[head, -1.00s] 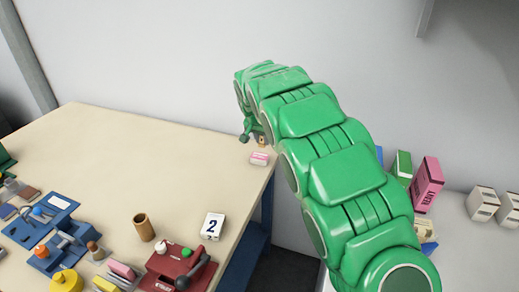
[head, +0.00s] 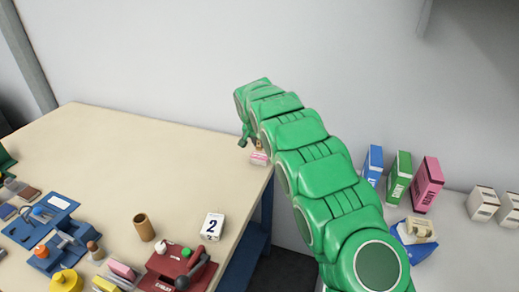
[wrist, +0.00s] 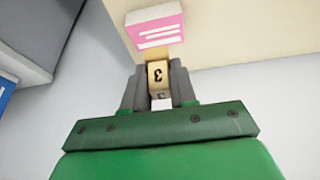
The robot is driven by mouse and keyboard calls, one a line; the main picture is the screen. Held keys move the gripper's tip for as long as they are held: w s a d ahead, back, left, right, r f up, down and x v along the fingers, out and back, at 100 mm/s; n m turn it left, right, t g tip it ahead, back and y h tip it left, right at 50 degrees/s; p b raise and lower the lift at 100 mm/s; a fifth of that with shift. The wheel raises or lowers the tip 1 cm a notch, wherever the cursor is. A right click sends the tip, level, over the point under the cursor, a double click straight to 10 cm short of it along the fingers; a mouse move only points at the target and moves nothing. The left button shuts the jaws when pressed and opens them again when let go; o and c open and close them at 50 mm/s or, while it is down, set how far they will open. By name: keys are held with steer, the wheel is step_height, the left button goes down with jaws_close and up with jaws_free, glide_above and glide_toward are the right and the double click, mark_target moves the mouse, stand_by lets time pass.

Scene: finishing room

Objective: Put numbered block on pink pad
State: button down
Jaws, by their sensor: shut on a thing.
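My gripper (wrist: 159,66) is shut on a small tan numbered block (wrist: 158,79), which shows a "3" upside down in the wrist view. The pink pad (wrist: 155,24), pink with white stripes and a pale side, lies just beyond the fingertips there. In the head view the pink pad (head: 259,158) lies near the table's far right corner. The block (head: 259,146) shows as a small tan patch right above the pad, mostly hidden by my green arm. I cannot tell whether block and pad touch.
A white block marked "2" (head: 212,226) stands at the table's right edge, near a wooden cup (head: 144,227) and a red fixture (head: 175,268). Blue, green and pink boxes (head: 427,184) stand on the right-hand surface. The table's middle (head: 140,160) is clear.

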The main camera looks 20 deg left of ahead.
mark_target(259, 146)
steer(key=shift+w+f, duration=0.15)
steer(key=shift+f, duration=1.6)
steer(key=shift+f, duration=0.15)
steer(key=c, duration=0.9)
jaws_free()
steer(key=v, duration=1.2)
steer(key=shift+r, duration=0.25)
